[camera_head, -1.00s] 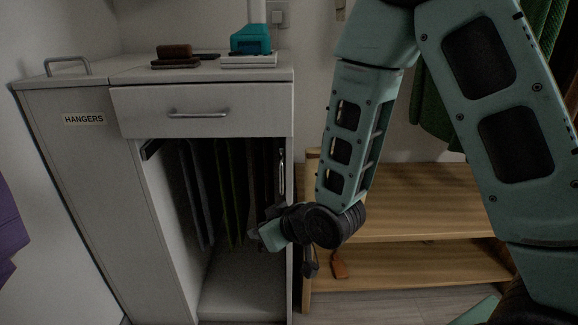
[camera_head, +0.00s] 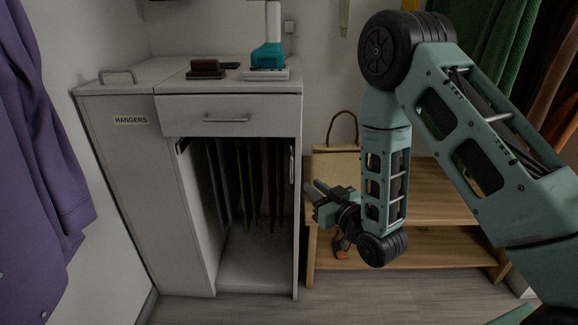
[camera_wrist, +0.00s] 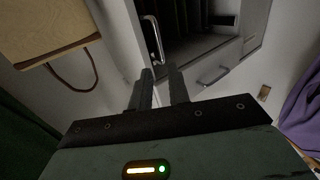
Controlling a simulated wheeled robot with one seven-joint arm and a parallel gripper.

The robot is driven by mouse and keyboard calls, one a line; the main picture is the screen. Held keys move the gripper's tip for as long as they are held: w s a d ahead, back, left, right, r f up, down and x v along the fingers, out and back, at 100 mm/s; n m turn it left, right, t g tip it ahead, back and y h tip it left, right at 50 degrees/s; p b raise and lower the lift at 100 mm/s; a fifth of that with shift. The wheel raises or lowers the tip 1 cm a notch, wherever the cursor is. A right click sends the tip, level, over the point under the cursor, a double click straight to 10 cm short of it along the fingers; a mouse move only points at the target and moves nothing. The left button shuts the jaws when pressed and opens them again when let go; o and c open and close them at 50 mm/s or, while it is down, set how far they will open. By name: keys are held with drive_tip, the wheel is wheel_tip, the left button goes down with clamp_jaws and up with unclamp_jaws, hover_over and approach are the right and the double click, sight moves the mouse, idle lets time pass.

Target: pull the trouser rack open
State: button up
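The trouser rack (camera_head: 240,180) is in the white cabinet's lower opening, with several dark and olive trousers hanging in a row. Its upright metal handle (camera_head: 291,166) stands at the opening's right edge. The handle also shows in the wrist view (camera_wrist: 158,40), ahead of the fingertips and apart from them. My gripper (camera_head: 312,189) is just right of the cabinet, a little lower than the handle, fingers pointing left. In the wrist view my gripper (camera_wrist: 160,73) has two separated fingers with nothing between them. The rack's inner end is hidden in shadow.
A wooden bench (camera_head: 440,190) with a paper bag (camera_head: 337,163) is behind my arm. Purple clothing (camera_head: 40,180) hangs at far left. Floor before the cabinet is clear.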

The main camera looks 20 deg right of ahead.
sight(292, 169)
drive_tip(key=x, duration=1.3)
drive_tip(key=shift+b, duration=0.35)
drive_tip(key=shift+c, duration=0.4)
clamp_jaws()
